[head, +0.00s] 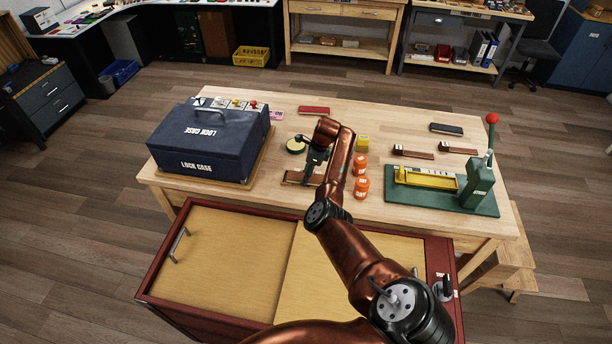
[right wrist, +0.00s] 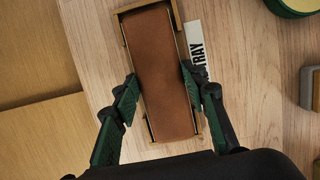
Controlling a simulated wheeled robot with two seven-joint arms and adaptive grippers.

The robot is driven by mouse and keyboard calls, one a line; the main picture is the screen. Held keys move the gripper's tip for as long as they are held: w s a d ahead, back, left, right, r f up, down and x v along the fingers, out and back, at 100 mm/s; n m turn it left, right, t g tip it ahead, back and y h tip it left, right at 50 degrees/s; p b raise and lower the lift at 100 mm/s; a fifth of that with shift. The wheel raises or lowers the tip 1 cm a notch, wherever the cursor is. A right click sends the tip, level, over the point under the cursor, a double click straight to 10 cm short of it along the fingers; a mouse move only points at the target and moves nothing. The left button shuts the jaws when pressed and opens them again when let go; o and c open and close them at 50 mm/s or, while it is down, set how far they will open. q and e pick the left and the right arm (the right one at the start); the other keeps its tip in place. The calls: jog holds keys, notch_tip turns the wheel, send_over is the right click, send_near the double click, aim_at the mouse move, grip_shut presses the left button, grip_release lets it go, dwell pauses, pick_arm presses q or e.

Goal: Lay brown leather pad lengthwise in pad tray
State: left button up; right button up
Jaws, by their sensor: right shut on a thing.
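The brown leather pad (right wrist: 160,75) lies lengthwise in the narrow wooden pad tray (right wrist: 124,30) in the right wrist view, its long sides along the tray's. A label reading TRAY lies beside it. My right gripper (right wrist: 163,95) has a green finger on each long side of the pad and is shut on it; the exact contact at the fingertips is hard to see. In the head view the right gripper (head: 314,172) is down over the tray (head: 292,179) near the table's front edge, and the arm hides part of it. My left gripper is not in view.
A blue lock case (head: 205,145) stands at the table's left. Orange jars (head: 361,187) stand just right of my gripper. A green press (head: 480,185) is at the right. A round green tin (head: 295,146) stands behind the tray.

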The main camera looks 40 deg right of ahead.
aim_at(314, 178)
jog(key=o, duration=1.2)
jog(key=shift+f, duration=0.1)
jog(key=shift+c, duration=0.2)
jog(key=p+v, duration=0.1)
jog(key=v, duration=1.1)
